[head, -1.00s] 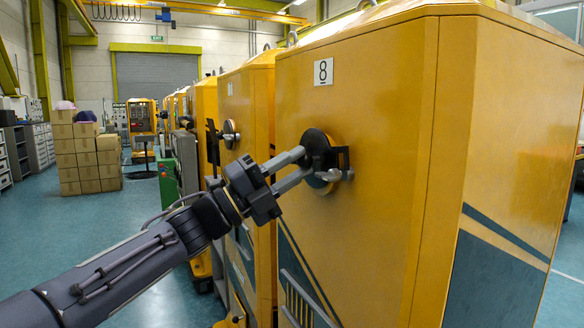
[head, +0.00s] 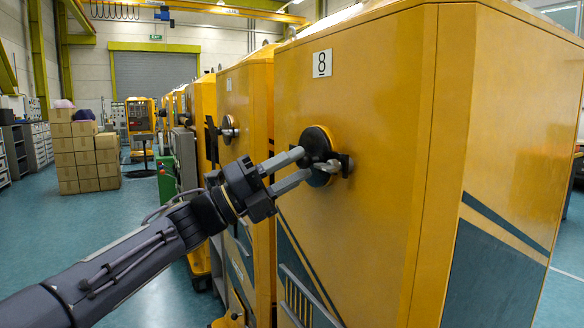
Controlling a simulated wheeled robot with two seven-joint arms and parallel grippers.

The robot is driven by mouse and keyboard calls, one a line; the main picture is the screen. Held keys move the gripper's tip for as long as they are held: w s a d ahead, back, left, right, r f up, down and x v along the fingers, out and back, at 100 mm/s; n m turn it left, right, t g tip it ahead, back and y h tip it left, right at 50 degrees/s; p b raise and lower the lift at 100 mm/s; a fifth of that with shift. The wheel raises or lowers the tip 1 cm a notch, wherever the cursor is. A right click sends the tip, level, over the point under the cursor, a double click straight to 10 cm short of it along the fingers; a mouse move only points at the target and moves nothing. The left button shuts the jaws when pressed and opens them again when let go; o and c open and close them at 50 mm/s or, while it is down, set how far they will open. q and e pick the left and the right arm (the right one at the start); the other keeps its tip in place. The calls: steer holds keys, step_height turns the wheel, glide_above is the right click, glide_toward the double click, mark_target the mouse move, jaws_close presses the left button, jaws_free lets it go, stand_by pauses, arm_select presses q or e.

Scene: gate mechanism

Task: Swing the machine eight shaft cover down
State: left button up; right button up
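The machine eight cabinet (head: 375,110) is yellow and carries a plate (head: 322,63) with the number 8. On its front face, the dark round shaft cover (head: 317,138) lies over a round fitting with a yellow rim, its lower part partly hidden. A small black bracket (head: 344,164) with a metal piece is at its right side. My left gripper (head: 304,164) comes from the lower left, its two grey fingers apart with nothing seen between them. The fingertips are in front of the cover's left and lower part; I cannot tell whether they touch it. My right gripper is out of view.
A neighbouring yellow machine (head: 246,105) with its own round fitting (head: 229,129) stands to the left. Stacked cardboard boxes (head: 85,160) stand further back. The blue-green floor (head: 60,235) at left is open.

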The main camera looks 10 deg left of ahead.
arm_select(q)
steer(key=shift+o, duration=1.1)
steer(key=v, duration=0.8)
